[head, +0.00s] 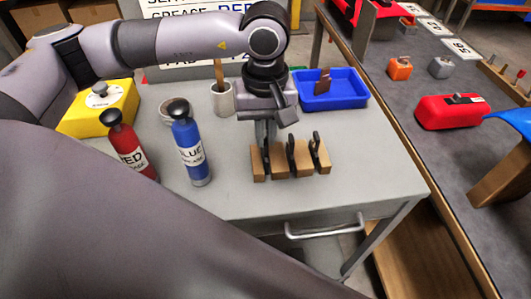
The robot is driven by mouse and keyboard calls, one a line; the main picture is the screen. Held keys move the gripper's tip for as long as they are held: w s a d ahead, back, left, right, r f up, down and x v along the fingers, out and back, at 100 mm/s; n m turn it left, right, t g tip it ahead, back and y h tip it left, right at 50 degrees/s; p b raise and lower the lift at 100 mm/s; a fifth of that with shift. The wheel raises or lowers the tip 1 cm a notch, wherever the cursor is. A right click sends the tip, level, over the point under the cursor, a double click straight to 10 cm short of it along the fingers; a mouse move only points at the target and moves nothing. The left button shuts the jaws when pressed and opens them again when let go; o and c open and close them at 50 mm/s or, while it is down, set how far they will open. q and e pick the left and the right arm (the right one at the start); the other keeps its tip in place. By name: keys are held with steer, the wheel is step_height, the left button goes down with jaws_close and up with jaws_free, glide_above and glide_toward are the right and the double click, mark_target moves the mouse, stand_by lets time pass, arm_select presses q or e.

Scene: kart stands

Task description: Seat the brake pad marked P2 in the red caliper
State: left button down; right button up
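A wooden rack (283,172) stands on the grey cart top and holds several dark upright pieces, probably the brake pads; no P2 mark is readable on them. My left gripper (266,143) points down over the leftmost piece (267,162), its fingertips at or close to that piece's top. Whether the fingers are closed on it is not clear. My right gripper is out of view.
A red bottle (128,147) and a blue bottle (190,150) stand left of the rack. Behind are a cup with a brush (222,99), a blue tray (345,101) and a yellow box (98,118). The cart's front right (370,185) is clear.

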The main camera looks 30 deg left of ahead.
arm_select(q)
steer(key=shift+r, duration=0.15)
step_height(320, 180, up, 20)
stand_by(0.7)
steer(key=shift+s, duration=0.1)
